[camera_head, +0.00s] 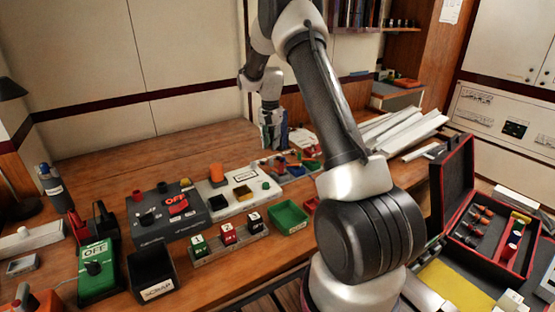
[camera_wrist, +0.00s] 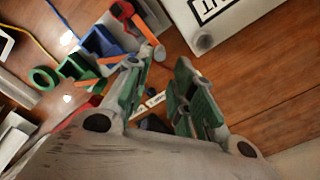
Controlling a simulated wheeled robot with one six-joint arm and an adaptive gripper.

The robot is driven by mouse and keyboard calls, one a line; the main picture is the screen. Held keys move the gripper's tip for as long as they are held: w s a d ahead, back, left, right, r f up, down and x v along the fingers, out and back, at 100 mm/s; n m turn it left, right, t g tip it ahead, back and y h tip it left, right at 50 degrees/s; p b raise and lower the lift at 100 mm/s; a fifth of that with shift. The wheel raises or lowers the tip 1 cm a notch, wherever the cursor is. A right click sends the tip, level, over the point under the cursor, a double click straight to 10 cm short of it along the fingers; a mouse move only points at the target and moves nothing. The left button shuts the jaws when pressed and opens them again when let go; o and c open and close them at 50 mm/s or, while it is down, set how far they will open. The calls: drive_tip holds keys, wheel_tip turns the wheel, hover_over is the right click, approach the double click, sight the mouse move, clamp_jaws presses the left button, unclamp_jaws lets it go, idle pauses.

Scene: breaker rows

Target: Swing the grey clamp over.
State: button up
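My gripper (camera_head: 273,143) points down over the far part of the wooden bench, beside a row of small coloured clamps with orange levers. In the wrist view its two green-padded fingers (camera_wrist: 166,60) stand apart, with bare wood showing between the tips. Beside the left finger are a red clamp (camera_wrist: 122,11), a blue clamp (camera_wrist: 101,43) and a green one (camera_wrist: 45,77). I cannot surely pick out the grey clamp. A small white label (camera_wrist: 150,105) shows between the fingers, lower down; what it belongs to is mostly hidden.
A white panel (camera_wrist: 240,20) with a grey round knob lies close to the right finger. In the head view, a dark box with a red switch (camera_head: 178,208), a green bin (camera_head: 288,217) and numbered blocks (camera_head: 228,234) stand nearer. An open red-black case (camera_head: 455,185) is at right.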

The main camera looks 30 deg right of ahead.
sight(271, 159)
wheel_tip(271, 159, down, 8)
drive_tip(key=shift+d+f, duration=0.1)
idle(0.4)
clamp_jaws()
